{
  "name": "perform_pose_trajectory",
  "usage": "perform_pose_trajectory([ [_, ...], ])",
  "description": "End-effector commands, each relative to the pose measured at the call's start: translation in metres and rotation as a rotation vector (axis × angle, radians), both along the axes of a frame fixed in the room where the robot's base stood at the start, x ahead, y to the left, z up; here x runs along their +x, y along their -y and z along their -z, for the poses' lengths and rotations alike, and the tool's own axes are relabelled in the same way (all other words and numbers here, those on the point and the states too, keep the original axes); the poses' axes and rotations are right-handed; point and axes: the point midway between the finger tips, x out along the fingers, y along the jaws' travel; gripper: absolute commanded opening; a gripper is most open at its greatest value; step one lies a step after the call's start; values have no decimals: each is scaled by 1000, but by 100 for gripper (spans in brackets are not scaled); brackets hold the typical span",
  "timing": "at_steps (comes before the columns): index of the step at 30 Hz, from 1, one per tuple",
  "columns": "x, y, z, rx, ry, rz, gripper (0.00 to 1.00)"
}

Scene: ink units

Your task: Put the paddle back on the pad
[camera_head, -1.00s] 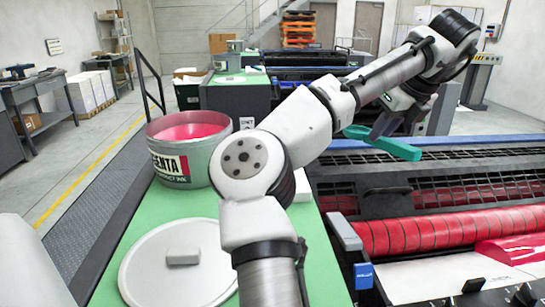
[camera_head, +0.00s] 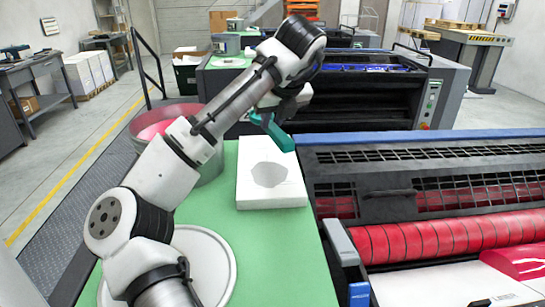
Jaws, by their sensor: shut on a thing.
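The teal paddle (camera_head: 277,133) is held in the air by my gripper (camera_head: 262,115), which is shut on it. The gripper's fingers are small and partly hidden.
A can of magenta ink (camera_head: 150,122) stands left, partly behind my arm. Its round lid (camera_head: 215,262) lies on the green surface in front. The press (camera_head: 440,235) with red rollers and a black grille borders the surface on the right. Green surface in front of the pad is clear.

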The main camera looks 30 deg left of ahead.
Motion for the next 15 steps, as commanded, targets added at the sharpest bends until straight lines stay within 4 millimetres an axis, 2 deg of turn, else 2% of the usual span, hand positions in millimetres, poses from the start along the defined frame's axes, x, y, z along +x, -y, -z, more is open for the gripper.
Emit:
perform_pose_trajectory([
  [3, -1, 0, 29, 0, -3, 0, 0],
  [6, -1, 0, 46, -1, -2, -1, 0],
  [15, 0, 0, 72, -1, -2, -1, 0],
])
